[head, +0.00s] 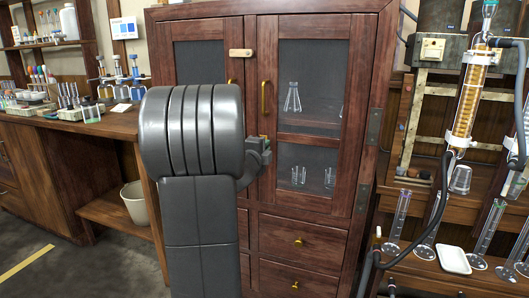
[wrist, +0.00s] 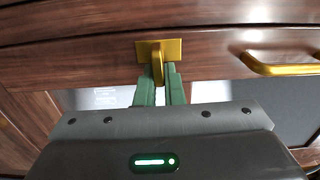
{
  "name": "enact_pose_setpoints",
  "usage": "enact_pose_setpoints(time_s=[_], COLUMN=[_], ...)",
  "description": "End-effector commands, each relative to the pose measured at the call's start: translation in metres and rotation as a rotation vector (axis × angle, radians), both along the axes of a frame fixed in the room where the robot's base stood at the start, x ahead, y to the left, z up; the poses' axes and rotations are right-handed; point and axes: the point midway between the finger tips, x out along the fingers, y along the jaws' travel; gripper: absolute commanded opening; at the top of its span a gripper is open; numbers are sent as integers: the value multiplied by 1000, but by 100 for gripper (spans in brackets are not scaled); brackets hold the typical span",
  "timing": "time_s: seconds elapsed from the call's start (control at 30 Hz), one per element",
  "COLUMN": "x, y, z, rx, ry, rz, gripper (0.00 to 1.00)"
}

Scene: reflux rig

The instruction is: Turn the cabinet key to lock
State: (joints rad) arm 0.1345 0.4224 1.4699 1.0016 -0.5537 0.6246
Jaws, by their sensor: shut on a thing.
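The wooden cabinet (head: 276,130) stands upright in the middle of the head view, with its glazed doors closed. The brass key (wrist: 157,66) sticks out of a brass lock plate (wrist: 171,49) on the door frame in the wrist view. My gripper (wrist: 159,82) has its green fingers shut on the key, one on each side. In the head view my gripper (head: 262,146) reaches the cabinet front at the meeting of the doors. My arm hides part of the left door there, and the key itself is hard to make out.
A brass door handle (wrist: 283,66) sits close right of the lock in the wrist view. A wooden latch (head: 240,53) is above on the doors. Glassware (head: 293,97) stands inside the right door. A bench with bottles is at left, a glass rig (head: 466,100) at right.

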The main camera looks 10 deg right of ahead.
Motion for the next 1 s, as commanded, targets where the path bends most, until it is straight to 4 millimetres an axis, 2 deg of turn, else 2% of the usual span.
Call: enact_pose_setpoints(time_s=[0.57, 0.6, 0.7, 1.0], x=[0, 0, 0, -1], y=[0, 0, 0, 0], z=[-1, -1, -1, -1], rx=[31, 30, 30, 29], ry=[-20, -19, -19, -20], rz=[-1, -1, -1, -1], gripper=[0, 10, 30, 30])
